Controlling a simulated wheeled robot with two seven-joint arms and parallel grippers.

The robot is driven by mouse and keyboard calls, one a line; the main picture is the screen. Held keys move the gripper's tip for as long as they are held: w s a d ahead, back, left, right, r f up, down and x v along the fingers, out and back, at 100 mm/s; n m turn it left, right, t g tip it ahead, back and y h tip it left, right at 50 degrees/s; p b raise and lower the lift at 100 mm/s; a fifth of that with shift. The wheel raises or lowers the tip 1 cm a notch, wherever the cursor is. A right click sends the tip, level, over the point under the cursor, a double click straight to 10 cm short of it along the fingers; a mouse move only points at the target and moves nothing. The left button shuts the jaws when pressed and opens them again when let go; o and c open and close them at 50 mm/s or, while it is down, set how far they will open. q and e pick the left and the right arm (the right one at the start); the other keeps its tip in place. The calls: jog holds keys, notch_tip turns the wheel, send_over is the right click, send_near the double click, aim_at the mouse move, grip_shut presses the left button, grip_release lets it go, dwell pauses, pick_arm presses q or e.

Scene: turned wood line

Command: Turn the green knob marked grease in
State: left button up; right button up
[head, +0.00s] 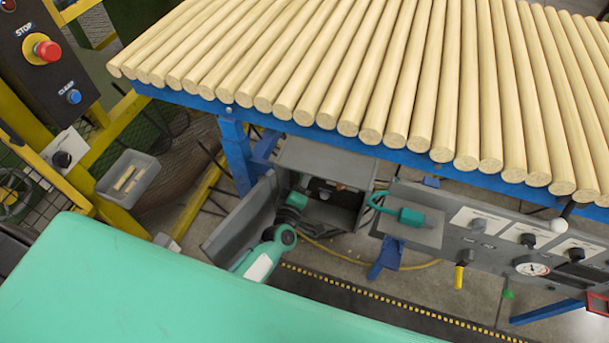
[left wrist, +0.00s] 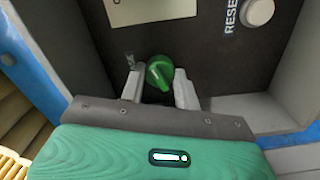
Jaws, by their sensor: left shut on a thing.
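The green knob (left wrist: 160,73) sits on a dark panel inside an open grey box (head: 322,158). In the left wrist view it is between the two pale fingers of my left gripper (left wrist: 158,90), which is shut on it. The knob's raised grip is tilted from upright. Small lettering beside it is partly covered by a finger and cannot be read. In the head view my left arm reaches into the box from the lower left, and the knob cannot be made out there. My right gripper is in neither view.
A round pale button (left wrist: 257,12) marked RESET is right of the knob. The box's open door (head: 238,217) stands left of my arm. A blue rack (head: 235,150) with wooden rods (head: 375,75) is above. A gauge panel (head: 480,235) is at right.

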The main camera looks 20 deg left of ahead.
pick_arm(q)
jog(key=shift+m+p, duration=0.45)
jog(key=shift+m, duration=0.55)
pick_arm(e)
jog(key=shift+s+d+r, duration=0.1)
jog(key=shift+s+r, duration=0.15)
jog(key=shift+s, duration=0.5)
pick_arm(q)
jog(key=shift+f, duration=0.1)
jog(key=o, duration=1)
jog(key=s+b, duration=0.1)
jog(key=s, duration=1.3)
jog(key=shift+a+b, duration=0.2)
jog(key=shift+b, duration=0.15)
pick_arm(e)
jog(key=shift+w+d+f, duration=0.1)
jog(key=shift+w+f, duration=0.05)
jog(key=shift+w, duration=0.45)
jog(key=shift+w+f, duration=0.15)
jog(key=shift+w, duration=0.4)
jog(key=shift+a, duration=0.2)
